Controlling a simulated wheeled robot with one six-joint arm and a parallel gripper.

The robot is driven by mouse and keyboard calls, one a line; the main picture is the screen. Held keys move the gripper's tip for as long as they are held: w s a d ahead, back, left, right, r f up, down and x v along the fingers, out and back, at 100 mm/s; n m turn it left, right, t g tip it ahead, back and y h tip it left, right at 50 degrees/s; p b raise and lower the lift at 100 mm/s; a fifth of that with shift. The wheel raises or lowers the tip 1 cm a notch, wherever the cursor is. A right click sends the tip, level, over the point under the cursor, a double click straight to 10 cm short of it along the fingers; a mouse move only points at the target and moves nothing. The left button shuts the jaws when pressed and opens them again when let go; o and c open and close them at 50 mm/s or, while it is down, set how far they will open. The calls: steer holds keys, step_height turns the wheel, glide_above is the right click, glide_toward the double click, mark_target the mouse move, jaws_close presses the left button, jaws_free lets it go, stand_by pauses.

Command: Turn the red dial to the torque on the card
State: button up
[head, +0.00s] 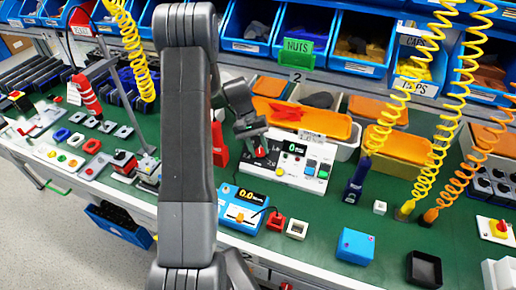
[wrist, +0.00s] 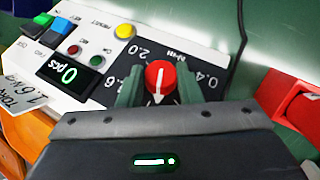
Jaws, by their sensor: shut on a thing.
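The red dial (wrist: 160,76) sits on a dark scale plate (wrist: 190,62) on a white panel (wrist: 96,34). Its white pointer line runs roughly up and down in the wrist view. The scale shows 0.4, 2.0 and a partly covered number ending in .6, with N·m. My gripper (wrist: 160,88) is shut on the dial, one finger on each side. In the head view my gripper (head: 258,141) is over the left part of the panel (head: 301,168).
The panel also has a display reading 0 pcs (wrist: 69,74) and coloured buttons. A blue meter with a yellow display (head: 243,208) stands in front on the green bench. Orange-lidded bins (head: 400,145) stand behind. Yellow coiled hoses (head: 441,120) hang at right. A red holder (wrist: 298,107) is close right.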

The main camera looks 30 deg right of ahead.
steer(key=m+t+y, duration=0.1)
steer(key=m+t+y+b, duration=0.1)
steer(key=shift+s+d+m+y, duration=0.2)
steer(key=shift+d+m+y, duration=0.1)
steer(key=shift+y, duration=0.1)
steer(key=m+t+y, duration=0.1)
steer(key=m+t+y+b, duration=0.1)
steer(key=t, duration=0.1)
steer(key=shift+s+d, duration=0.15)
steer(key=shift+s, duration=0.05)
steer(key=m+t, duration=0.1)
steer(key=m+t+y+b, duration=0.1)
steer(key=m+t+b, duration=0.1)
steer(key=shift+s+d+f+y, duration=0.1)
steer(key=shift+s+f+y, duration=0.05)
steer(key=shift+s+y, duration=0.15)
steer(key=shift+s+m+t+b, duration=0.15)
steer(key=shift+m+t+b, duration=0.85)
steer(key=shift+t+b, duration=0.4)
steer(key=shift+t+y, duration=0.3)
steer(key=o, duration=1)
steer(key=shift+c, duration=0.2)
steer(key=v, duration=1.3)
steer(key=shift+s+r+b, duration=0.25)
steer(key=shift+r+b, duration=0.05)
